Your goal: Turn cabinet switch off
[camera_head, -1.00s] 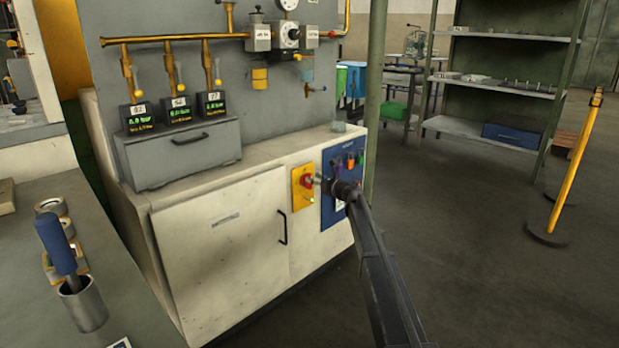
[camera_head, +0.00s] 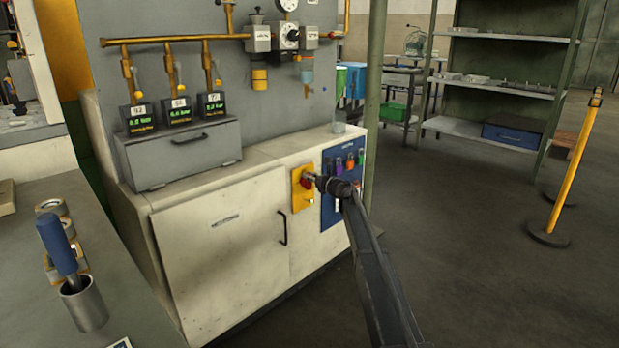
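The cabinet (camera_head: 215,260) is cream-white with a door and a black handle (camera_head: 282,228). Right of the door, a yellow switch plate (camera_head: 298,199) carries a red rotary switch (camera_head: 306,181). My gripper (camera_head: 318,181) reaches in from the lower right, its tip at the red switch and covering part of it. The fingers are too small and too hidden to tell whether they are open, shut, or touching the switch.
A green post (camera_head: 373,110) stands beside the cabinet. A workbench (camera_head: 125,290) with a metal cup (camera_head: 85,307) is at left. The floor at right is clear around a yellow barrier post (camera_head: 573,165).

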